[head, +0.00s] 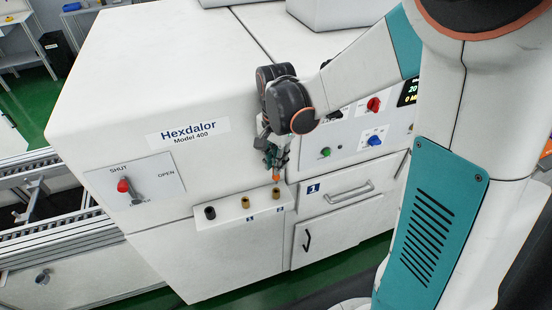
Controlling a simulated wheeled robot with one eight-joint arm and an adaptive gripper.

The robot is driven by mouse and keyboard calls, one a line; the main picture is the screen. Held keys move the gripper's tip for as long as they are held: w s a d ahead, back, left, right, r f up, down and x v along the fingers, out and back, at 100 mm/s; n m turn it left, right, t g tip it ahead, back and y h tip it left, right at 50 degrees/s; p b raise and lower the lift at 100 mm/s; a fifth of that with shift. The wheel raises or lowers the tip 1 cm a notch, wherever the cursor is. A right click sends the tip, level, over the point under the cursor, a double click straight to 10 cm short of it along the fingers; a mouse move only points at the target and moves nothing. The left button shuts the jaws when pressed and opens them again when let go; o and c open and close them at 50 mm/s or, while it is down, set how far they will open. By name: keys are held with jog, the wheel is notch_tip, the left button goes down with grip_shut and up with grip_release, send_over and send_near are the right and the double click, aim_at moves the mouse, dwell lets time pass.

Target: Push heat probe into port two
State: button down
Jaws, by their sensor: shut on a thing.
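My gripper (273,160) is shut on the heat probe (276,176), which shows as a short orange piece below the fingers. Its upper part is hidden by the fingers. The probe points down, just above the right-hand brass socket (276,194) on the ledge of the white machine. I cannot tell whether its tip touches the socket. A second brass socket (245,202) stands to the left of it. Small dark labels sit below both brass sockets, too small to read surely.
A black socket (210,213) stands at the ledge's left end. A control panel (352,140) with coloured knobs is right of my gripper, above a drawer (345,194) with a handle. A red-knobbed lever (124,187) is on the left. The conveyor (60,230) runs at far left.

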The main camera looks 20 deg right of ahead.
jog(key=shift+f+b, duration=0.7)
jog(key=shift+f, duration=0.45)
jog(key=shift+f+b, duration=1.95)
jog(key=shift+b, duration=0.05)
dwell(1.3)
jog(key=c, duration=1.5)
grip_release()
jog(key=shift+r, duration=0.1)
notch_tip(320, 180, up, 12)
jog(key=shift+s, duration=0.1)
